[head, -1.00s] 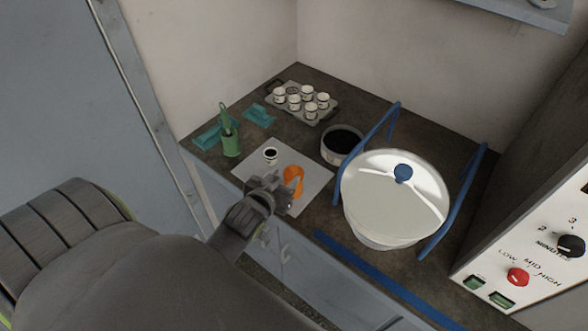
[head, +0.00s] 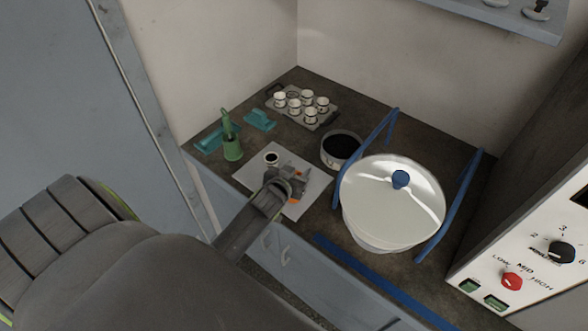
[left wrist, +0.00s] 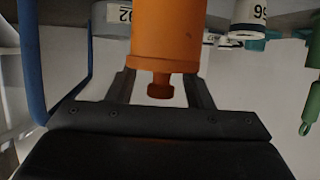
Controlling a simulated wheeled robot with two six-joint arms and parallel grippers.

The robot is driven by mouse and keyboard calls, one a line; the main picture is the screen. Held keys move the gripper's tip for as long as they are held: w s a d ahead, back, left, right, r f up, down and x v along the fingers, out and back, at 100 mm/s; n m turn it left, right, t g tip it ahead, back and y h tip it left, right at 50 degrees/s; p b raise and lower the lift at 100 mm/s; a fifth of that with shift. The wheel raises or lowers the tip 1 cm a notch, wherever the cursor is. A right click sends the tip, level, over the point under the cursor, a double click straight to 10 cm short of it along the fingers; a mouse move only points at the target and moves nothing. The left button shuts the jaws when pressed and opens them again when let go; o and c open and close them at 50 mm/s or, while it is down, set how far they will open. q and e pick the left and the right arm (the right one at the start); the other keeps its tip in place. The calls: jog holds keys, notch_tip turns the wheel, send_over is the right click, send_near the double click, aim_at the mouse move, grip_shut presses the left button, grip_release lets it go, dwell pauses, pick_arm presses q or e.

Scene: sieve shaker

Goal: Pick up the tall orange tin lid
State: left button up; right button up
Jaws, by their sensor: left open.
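The orange tin (left wrist: 168,35) fills the upper middle of the left wrist view, with its lid and small knob (left wrist: 160,88) pointing down in that picture. My left gripper (left wrist: 162,84) is open, with one finger on each side of the knob; I cannot tell whether either finger touches it. In the head view, my left gripper (head: 290,186) is over the pale mat (head: 250,178) and hides most of the orange tin, leaving only small orange patches. My right gripper is not in view.
A white cup (head: 271,158) stands on the mat. A dark-filled sieve (head: 342,148) and the large lidded pan (head: 392,213) between blue bars (head: 452,205) stand to the right.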

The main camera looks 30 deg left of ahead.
pick_arm(q)
jog(key=shift+c, duration=0.5)
grip_shut()
notch_tip(320, 180, up, 10)
jog(key=b, duration=0.1)
jog(key=s+d+r+m+h+b, duration=0.1)
jog(key=d+r+b, duration=0.1)
jog(key=d+r, duration=0.4)
jog(key=s+d+r+m+h+b, duration=0.1)
jog(key=d+r+b, duration=0.2)
jog(key=d+r, duration=0.4)
notch_tip(320, 180, up, 5)
jog(key=shift+s+r, duration=0.1)
jog(key=shift+s, duration=0.1)
dwell(0.5)
